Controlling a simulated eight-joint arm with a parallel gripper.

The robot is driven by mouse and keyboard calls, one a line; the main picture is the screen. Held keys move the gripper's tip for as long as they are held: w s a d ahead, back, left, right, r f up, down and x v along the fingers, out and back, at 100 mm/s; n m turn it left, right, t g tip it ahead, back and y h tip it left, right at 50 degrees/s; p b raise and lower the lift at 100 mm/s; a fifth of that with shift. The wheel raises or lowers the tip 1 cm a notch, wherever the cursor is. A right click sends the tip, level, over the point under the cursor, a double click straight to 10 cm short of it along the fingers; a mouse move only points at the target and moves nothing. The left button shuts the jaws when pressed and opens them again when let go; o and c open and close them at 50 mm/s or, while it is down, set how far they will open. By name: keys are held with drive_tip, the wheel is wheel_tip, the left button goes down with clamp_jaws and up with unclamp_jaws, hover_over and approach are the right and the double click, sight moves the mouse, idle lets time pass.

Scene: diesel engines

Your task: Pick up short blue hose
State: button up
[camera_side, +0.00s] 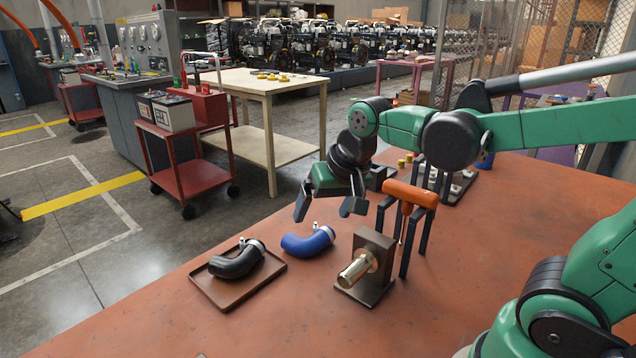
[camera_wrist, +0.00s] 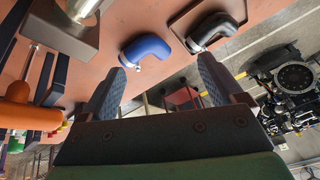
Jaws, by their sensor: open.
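The short blue hose (camera_side: 307,243) is a bent elbow lying on the reddish-brown table, with a metal clamp at its upper right end. It also shows in the wrist view (camera_wrist: 147,48), just beyond my fingertips. My gripper (camera_side: 326,208) is open and empty, pointing down above and slightly behind the hose, not touching it. In the wrist view, my two fingers (camera_wrist: 163,82) are spread wide, with the hose near the left finger's tip.
A black elbow hose (camera_side: 237,261) lies on a brown tray (camera_side: 220,290) left of the blue hose. A metal block with a brass pipe (camera_side: 355,270) stands to the right. An orange-handled tool (camera_side: 410,194) rests on a black stand (camera_side: 405,255). The front tabletop is clear.

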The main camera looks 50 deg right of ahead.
drive_tip(key=w+d+f+m+g, duration=0.3)
drive_tip(key=w+d+m, duration=0.1)
drive_tip(key=w+m, duration=0.15)
drive_tip(key=m+g, duration=0.2)
drive_tip(key=m, duration=0.5)
hover_over(319, 233)
wheel_tip(319, 233, down, 6)
drive_tip(key=shift+r, duration=0.25)
drive_tip(key=shift+f, duration=2.9)
clamp_jaws()
